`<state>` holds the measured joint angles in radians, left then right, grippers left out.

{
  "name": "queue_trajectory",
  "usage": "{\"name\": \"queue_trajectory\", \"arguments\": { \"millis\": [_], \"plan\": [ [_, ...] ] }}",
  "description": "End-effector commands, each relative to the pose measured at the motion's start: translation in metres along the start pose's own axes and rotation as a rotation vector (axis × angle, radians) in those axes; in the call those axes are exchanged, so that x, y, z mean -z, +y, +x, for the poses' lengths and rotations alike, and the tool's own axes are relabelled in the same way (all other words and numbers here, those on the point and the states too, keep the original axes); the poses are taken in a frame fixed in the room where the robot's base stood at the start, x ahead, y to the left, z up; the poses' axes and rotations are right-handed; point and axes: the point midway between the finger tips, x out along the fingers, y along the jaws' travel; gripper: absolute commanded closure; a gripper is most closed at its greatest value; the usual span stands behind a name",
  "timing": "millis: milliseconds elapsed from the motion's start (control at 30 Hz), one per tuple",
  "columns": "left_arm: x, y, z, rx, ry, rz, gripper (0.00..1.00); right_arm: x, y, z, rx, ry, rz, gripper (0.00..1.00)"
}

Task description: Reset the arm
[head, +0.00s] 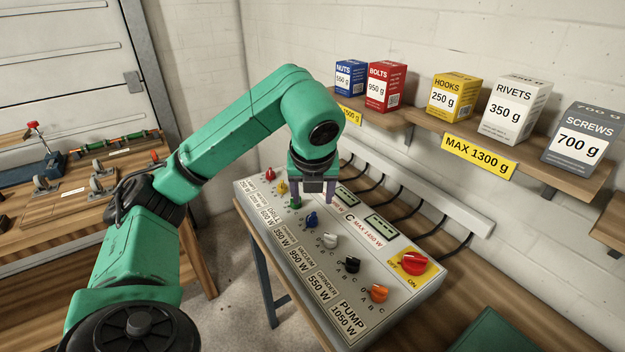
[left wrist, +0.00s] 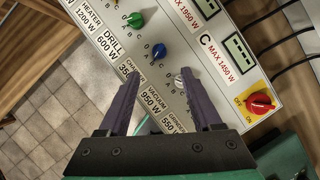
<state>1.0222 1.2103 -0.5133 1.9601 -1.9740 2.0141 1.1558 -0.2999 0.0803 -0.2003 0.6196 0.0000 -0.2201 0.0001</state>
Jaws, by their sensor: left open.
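My left arm reaches in from the left in the head view, and its left gripper (head: 313,198) hangs fingers-down over the upper part of the control panel (head: 415,296). The gripper is open and empty; in the left wrist view its two dark fingers (left wrist: 160,100) stand apart above the panel. A blue knob (left wrist: 158,51) and a green knob (left wrist: 135,20) lie beyond the fingertips there. A white knob (head: 330,240) and a black knob (head: 351,265) show lower on the panel in the head view. My right gripper is in neither view.
A red switch (head: 413,262) on a yellow plate sits at the panel's right end. A wall shelf (head: 480,152) holds several labelled boxes, such as the rivets box (head: 515,110). A wooden workbench (head: 90,205) with tools stands at left. Grey floor (head: 235,275) lies between the benches.

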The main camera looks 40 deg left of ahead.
Motion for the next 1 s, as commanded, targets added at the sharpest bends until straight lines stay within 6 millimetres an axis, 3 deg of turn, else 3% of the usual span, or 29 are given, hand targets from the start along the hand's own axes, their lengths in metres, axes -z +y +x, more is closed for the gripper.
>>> {"name": "queue_trajectory", "arguments": {
  "millis": [33,200,767,867,1000],
  "plan": [
    [-0.006,0.001,-0.025,0.001,-0.006,-0.002,0.34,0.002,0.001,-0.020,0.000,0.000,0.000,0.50],
    [-0.003,0.000,-0.043,0.000,-0.002,-0.002,0.34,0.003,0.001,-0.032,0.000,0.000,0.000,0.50],
    [-0.001,0.000,-0.042,0.000,0.000,-0.002,0.34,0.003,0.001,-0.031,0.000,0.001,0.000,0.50],
    [-0.007,0.000,-0.055,0.000,0.000,-0.002,0.34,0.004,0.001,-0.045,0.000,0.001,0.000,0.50],
    [-0.020,0.000,-0.086,0.000,0.000,-0.002,0.34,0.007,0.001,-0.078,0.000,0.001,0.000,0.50]
  ]
}}
